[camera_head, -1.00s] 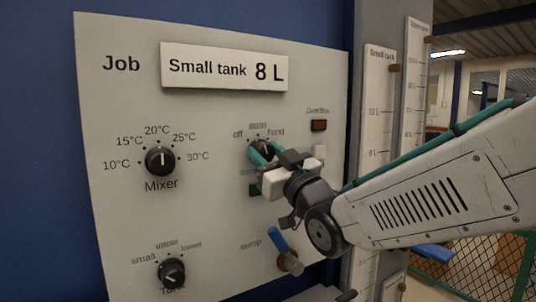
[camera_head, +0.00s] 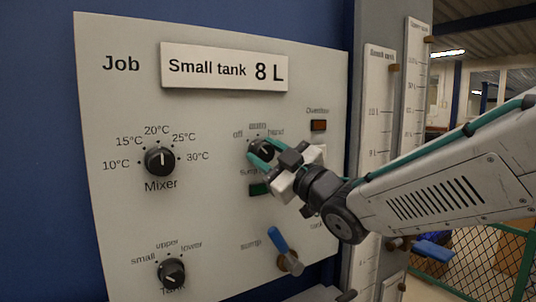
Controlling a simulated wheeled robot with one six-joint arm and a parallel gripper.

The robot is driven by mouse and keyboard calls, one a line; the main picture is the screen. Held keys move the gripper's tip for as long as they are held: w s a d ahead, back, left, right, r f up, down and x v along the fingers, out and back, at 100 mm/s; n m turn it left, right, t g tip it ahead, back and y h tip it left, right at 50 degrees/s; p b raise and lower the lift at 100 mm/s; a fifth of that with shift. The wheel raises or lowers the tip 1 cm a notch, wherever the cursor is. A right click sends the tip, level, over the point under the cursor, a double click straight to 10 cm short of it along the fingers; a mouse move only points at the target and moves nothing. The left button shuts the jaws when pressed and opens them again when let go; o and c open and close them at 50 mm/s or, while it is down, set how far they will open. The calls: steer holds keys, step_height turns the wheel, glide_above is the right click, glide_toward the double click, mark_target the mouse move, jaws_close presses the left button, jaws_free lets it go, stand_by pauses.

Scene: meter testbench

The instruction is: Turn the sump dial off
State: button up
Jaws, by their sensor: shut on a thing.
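The sump dial (camera_head: 262,148) is a round black knob on the right half of the pale panel, under the marks off, auto and hand. My gripper (camera_head: 258,153), with teal fingers, is shut on this dial, with fingers on either side of it. The fingers and wrist partly cover the knob and the label below it. I cannot clearly tell which mark its pointer faces.
Upright gauges (camera_head: 379,110) stand at the right.

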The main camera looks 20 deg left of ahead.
steer(key=o, duration=1)
steer(key=shift+a, duration=0.1)
steer(key=v, duration=0.8)
